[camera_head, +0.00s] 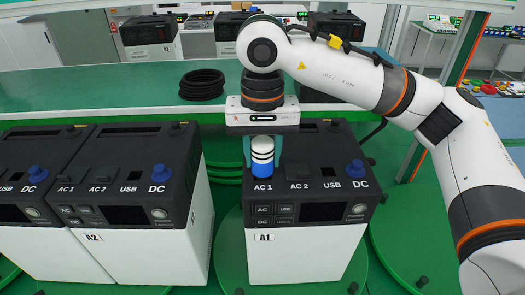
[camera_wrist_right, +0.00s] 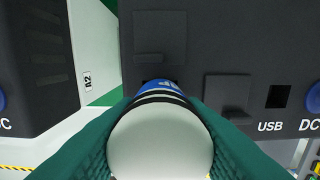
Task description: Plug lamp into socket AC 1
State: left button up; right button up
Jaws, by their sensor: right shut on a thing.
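My right gripper (camera_head: 263,151) points down over the power box labelled A1 (camera_head: 290,258), and is shut on the lamp (camera_head: 263,149), a white piece with dark bands and a blue lower part. The lamp is upright at the AC 1 position (camera_head: 263,187), on the left of the box's black top. I cannot tell whether its plug is inside the socket, as the lamp covers it. In the right wrist view the lamp's round white end (camera_wrist_right: 160,143) fills the bottom middle between green fingers. My left gripper is not in view.
AC 2 (camera_head: 299,172), USB and a blue DC knob (camera_head: 357,171) lie to the right on the same top. Another box, A2 (camera_head: 110,250), stands to the left. A green bench (camera_head: 110,90) with a coiled black cable (camera_head: 202,84) is behind.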

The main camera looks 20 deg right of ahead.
jog(key=shift+f, duration=0.1)
jog(key=o, duration=1.1)
jog(key=shift+o, duration=0.2)
